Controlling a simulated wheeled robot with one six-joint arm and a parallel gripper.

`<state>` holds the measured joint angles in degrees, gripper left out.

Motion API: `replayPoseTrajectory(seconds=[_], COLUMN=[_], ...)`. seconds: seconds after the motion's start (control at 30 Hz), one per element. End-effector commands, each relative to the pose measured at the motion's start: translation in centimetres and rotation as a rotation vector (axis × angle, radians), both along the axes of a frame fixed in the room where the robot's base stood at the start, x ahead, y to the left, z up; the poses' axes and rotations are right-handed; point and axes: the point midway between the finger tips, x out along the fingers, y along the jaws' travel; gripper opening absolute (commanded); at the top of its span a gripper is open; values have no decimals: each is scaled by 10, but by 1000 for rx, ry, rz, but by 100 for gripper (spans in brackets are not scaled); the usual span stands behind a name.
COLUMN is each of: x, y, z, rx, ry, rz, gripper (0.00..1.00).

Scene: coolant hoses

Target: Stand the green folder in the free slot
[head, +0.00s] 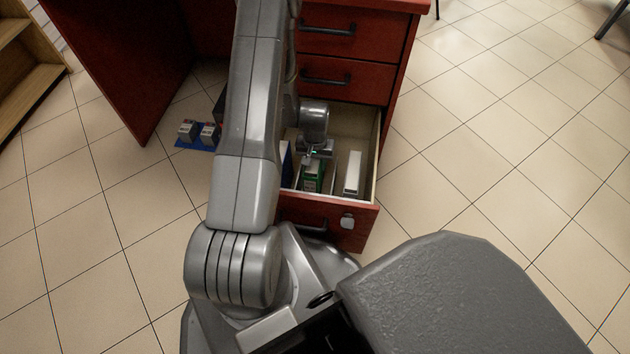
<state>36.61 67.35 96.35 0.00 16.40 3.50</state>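The green folder (313,179) stands roughly upright inside the open bottom drawer (368,146), between a blue item on its left and a white item on its right. Its lower part is hidden by the drawer front. My gripper (318,153) points down into the drawer right at the folder's top edge. The fingers are small and partly hidden, so I cannot tell whether they are closed on the folder or only beside it. I cannot make out the slot's edges or whether the folder rests on the drawer floor.
A white-topped folder (353,172) stands to the right in the drawer, and a blue one (286,163) to the left, partly behind my arm. The red desk (345,45) rises behind. Small boxes on a blue mat (190,143) lie on the floor at left. Tiled floor at right is clear.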

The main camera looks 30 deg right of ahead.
Motion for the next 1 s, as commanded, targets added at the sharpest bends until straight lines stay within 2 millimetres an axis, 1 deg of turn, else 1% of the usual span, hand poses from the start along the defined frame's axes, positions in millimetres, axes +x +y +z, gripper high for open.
replayPoseTrajectory(seconds=[0.03,0.23,0.43,0.5,0.7,0.83,0.87,0.93,0.97,1.0], x=[0,0,0,0,1,0,0,0,0,0], y=[0,0,0,0,0,0,0,0,0,0], z=[-10,-24,-53,-56,-54,-59,-58,-57,-57,-57], rx=[-1,-1,-1,-1,-1,-1,-1,-1,-1,-1], ry=[-1,-1,-1,-2,-2,-2,-2,-2,-2,-2], rz=[0,0,0,0,0,0,0,0,0,0], gripper=[0,0,0,0,0,0,45,58,63,63])
